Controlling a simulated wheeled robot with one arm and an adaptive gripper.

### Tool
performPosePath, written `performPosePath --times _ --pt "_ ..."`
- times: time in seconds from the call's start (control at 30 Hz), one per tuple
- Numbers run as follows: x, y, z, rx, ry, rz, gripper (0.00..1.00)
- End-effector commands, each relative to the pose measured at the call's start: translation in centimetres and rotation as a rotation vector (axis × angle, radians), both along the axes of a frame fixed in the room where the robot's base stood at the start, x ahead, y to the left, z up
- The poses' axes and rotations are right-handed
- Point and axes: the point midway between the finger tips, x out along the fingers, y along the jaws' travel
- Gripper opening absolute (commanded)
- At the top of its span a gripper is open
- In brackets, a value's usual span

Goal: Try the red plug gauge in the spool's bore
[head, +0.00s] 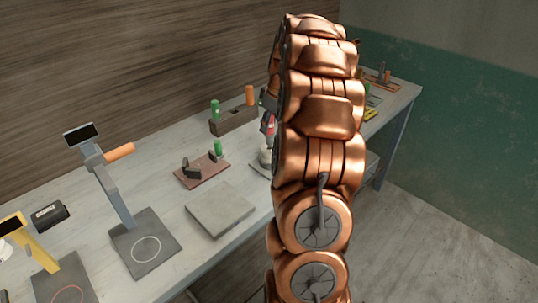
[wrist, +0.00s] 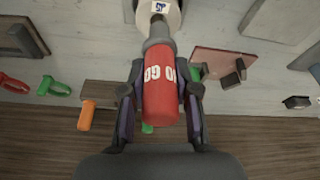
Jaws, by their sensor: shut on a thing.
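The red plug gauge (wrist: 160,96) is between my gripper's fingers (wrist: 160,106) in the wrist view, with white lettering upside down on its handle. My gripper is shut on the handle. The gauge's grey end (wrist: 157,36) points at the pale spool (wrist: 146,10), at the top edge, and overlaps its dark bore. I cannot tell how far the tip is inside. In the head view, part of the red gauge (head: 269,123) shows above the pale spool (head: 265,156); my arm hides most of both and of my gripper.
A brown block (head: 233,120) with green and orange plugs stands behind. A reddish plate (head: 202,172) with dark supports lies left of the spool. A grey slab (head: 220,207) and a display stand (head: 118,185) are nearer.

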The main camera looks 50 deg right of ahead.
Motion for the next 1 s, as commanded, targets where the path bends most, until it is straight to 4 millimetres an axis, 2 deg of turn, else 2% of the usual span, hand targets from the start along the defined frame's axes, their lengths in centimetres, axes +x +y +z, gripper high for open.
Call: performPosePath --times 0.63,1.0 --pt "0.1 -0.1 2.8 -0.003 -0.005 0.0 0.0" --pt "0.1 -0.1 3.0 -0.002 -0.003 -0.001 0.0"
